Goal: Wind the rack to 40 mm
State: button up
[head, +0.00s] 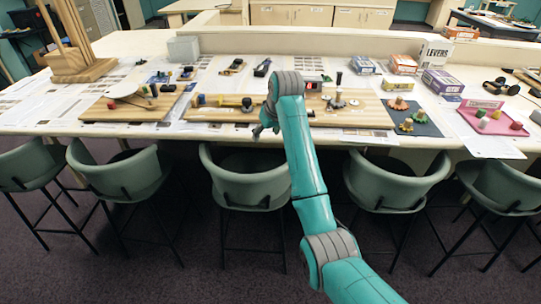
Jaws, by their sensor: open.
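The long wooden board (370,116) lies on the front of the table in the head view and carries several small mechanisms. I cannot tell which piece is the rack, and no millimetre scale is readable. My gripper (261,131) is small and dark at the end of my teal arm, open, in front of the board's front edge. It appears apart from the mechanisms. My arm hides the middle of the board.
Another wooden board (130,110) lies to the left, near a wooden stand (85,68). A dark mat (414,119) and a pink tray (490,122) lie to the right. Small boxes (437,82) stand behind them. Several green chairs (240,180) line the table's front.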

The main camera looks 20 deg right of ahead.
jog(key=f, duration=0.1)
jog(key=s+f, duration=0.1)
jog(key=f, duration=0.1)
jog(key=s+f, duration=0.1)
jog(key=f, duration=0.1)
jog(key=shift+s+f, duration=0.15)
jog(key=shift+f, duration=0.05)
jog(key=shift+t, duration=0.3)
